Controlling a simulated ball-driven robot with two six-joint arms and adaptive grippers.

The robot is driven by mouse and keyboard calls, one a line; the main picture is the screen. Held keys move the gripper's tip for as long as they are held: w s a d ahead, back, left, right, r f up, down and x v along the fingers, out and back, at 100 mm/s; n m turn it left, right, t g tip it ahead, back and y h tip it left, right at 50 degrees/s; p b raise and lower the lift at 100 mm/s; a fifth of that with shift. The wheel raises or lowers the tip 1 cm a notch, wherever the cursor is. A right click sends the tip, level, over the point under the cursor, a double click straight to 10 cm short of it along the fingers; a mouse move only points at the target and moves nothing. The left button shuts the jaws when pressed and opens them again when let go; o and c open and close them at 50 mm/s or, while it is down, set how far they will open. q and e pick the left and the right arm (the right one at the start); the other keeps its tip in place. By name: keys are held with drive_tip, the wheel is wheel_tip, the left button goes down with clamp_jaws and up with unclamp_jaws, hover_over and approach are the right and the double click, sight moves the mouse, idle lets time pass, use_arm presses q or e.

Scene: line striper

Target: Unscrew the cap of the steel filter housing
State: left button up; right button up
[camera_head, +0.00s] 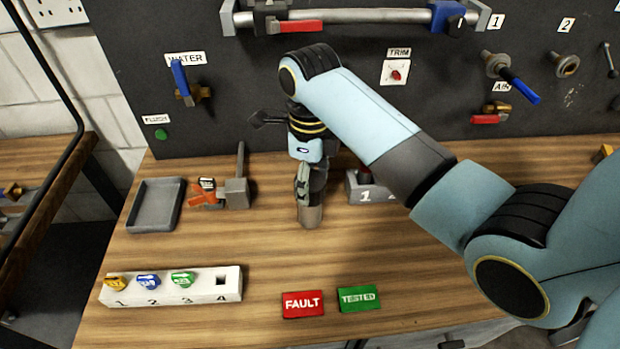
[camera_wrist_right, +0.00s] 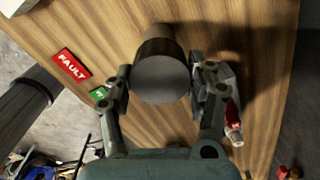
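The steel filter housing (camera_head: 311,216) stands upright on the wooden bench, near the middle. Its lower end shows as bare metal; its upper part is dark and partly hidden by my right gripper (camera_head: 309,183). In the right wrist view the round grey end of the cap (camera_wrist_right: 160,80) faces the camera. The two fingers of my right gripper (camera_wrist_right: 162,88) lie along opposite sides of the cap and appear to touch it. My right gripper points down from above. My left gripper is in neither view.
A grey tray (camera_head: 156,206) and an orange-red tool (camera_head: 206,193) lie to the left. A white numbered strip (camera_head: 190,290) with coloured keys, a red FAULT tag (camera_head: 303,304) and a green TESTED tag (camera_head: 358,298) lie in front. A dark panel (camera_head: 240,75) stands behind.

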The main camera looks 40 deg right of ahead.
drive_tip(key=c, duration=0.7)
drive_tip(key=n, duration=0.4)
drive_tip(key=shift+n, duration=0.3)
drive_tip(key=n, duration=0.4)
drive_tip(key=shift+n, duration=0.3)
drive_tip(key=n, duration=0.4)
drive_tip(key=shift+n, duration=0.3)
